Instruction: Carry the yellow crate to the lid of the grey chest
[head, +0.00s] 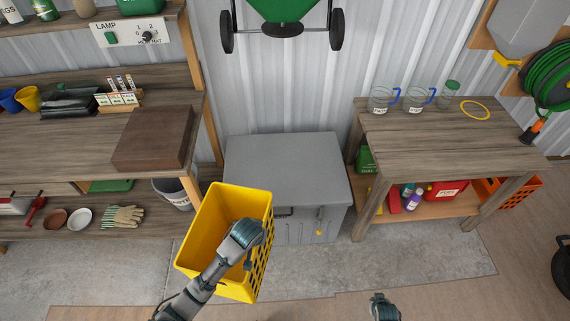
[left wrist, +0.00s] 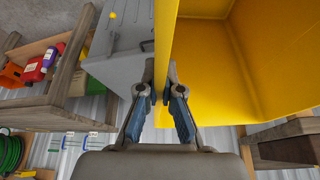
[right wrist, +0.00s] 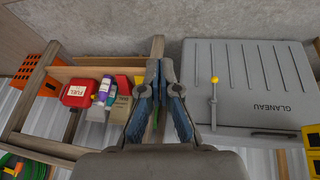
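The yellow crate (head: 198,235) is in front of the grey chest in the head view, overlapping its left front corner. It appears held off the floor. My left gripper (head: 254,232) is shut on the crate's right wall; in the left wrist view the wall (left wrist: 165,35) runs between the fingers. The grey chest (head: 285,165) stands against the metal wall with its lid down and bare. A lever with a yellow knob (right wrist: 214,82) shows on it in the right wrist view. My right gripper (head: 383,301) is empty at the lower right, its fingertips close together (right wrist: 159,68).
A wooden bench (head: 430,140) with jugs stands right of the chest, bottles and a fuel can on its lower shelf. Left is a workbench (head: 60,150) with a brown box (head: 155,138); a bucket (head: 172,193) sits below. A green spreader (head: 285,10) hangs above the chest.

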